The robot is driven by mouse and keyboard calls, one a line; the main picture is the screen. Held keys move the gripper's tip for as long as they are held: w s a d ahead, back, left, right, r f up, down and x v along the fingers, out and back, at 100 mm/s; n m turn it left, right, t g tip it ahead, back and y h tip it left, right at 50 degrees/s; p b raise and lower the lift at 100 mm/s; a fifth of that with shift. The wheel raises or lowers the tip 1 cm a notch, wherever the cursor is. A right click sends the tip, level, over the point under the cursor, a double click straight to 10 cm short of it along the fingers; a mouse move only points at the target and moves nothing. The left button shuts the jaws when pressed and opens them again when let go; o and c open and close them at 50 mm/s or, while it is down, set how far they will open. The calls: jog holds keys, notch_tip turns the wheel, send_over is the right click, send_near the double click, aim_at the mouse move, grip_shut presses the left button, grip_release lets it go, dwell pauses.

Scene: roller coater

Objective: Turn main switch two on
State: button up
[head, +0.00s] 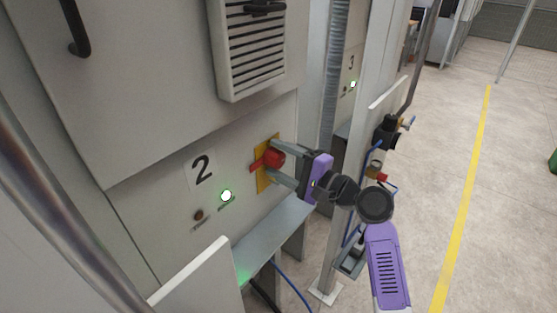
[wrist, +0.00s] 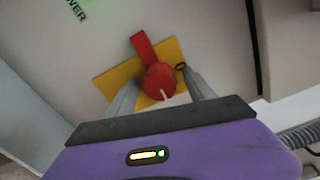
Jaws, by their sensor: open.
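Main switch two is a red rotary knob (head: 273,158) on a yellow plate (head: 263,181), on the grey panel marked with a 2. In the wrist view the red knob (wrist: 158,80) has a red lever arm pointing up and slightly left over the yellow plate (wrist: 118,84). In the head view that lever points left. My gripper (head: 279,163) is open, with one finger on each side of the knob. In the wrist view my gripper's fingers (wrist: 160,92) flank the knob's round part. I cannot tell whether they touch it.
A grey ledge (head: 285,226) lies below my gripper. A post (head: 345,215) with fittings stands right. Open floor (head: 450,150) lies beyond.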

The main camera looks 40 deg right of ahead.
aim_at(282, 162)
jog(key=b+v, duration=0.1)
jog(key=v, duration=0.5)
jog(key=shift+s+d+f+b, duration=0.1)
jog(key=shift+s+b, duration=0.05)
jog(key=shift+b, duration=0.25)
jog(key=shift+s+d, duration=0.15)
jog(key=shift+s, duration=0.5)
